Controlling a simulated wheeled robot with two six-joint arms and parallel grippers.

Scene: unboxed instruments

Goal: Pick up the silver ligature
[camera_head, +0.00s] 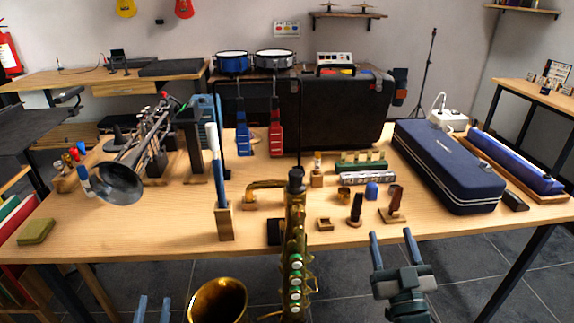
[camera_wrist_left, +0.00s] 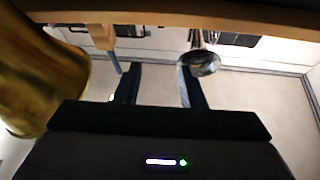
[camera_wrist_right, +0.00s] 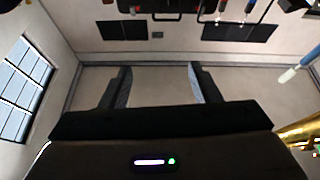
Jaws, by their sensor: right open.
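I cannot surely pick out the silver ligature among the small parts on the table. A small gold-brown ring-like piece (camera_head: 343,197) stands near the table's middle, with a blue cap (camera_head: 371,190) to its right and a small wooden holder (camera_head: 325,223) nearer the front edge. My right gripper (camera_head: 391,234) is open and empty at the front edge, below and right of these parts. Its spread fingers also show in the right wrist view (camera_wrist_right: 160,85). My left gripper (camera_head: 153,300) is low at the bottom left, open and empty in the left wrist view (camera_wrist_left: 156,85).
A gold saxophone (camera_head: 296,255) rises at the front centre, between my grippers. Dark mouthpieces on stands (camera_head: 356,210) and (camera_head: 394,205) stand near the front edge. A blue case (camera_head: 450,165) lies at the right, a silver trumpet (camera_head: 120,182) at the left. The front-left tabletop is fairly clear.

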